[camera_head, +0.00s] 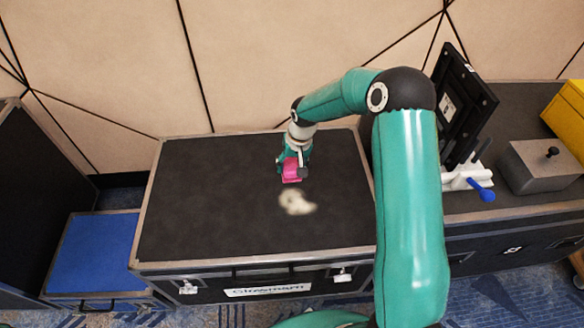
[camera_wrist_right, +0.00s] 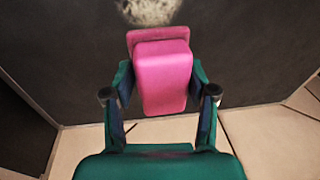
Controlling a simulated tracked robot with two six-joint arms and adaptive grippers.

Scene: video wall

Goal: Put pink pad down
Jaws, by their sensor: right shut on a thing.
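The pink pad (camera_head: 291,170) is held in my right gripper (camera_head: 294,167) above the black top of a flight case (camera_head: 210,200) in the head view. In the right wrist view the pink pad (camera_wrist_right: 162,78) sits between the two fingers of my right gripper (camera_wrist_right: 160,92), which are shut on its sides. A pale, blurry patch (camera_head: 297,202) lies on the case top just in front of the pad. It also shows at the top of the right wrist view (camera_wrist_right: 150,10). I cannot tell the exact gap between pad and case. My left gripper is not in view.
A second black case on the right carries a black panel on a white stand (camera_head: 465,178) with a blue handle, a grey box (camera_head: 540,168) and a yellow case (camera_head: 570,112). A blue-topped case (camera_head: 92,250) stands low at left. The left half of the middle case top is clear.

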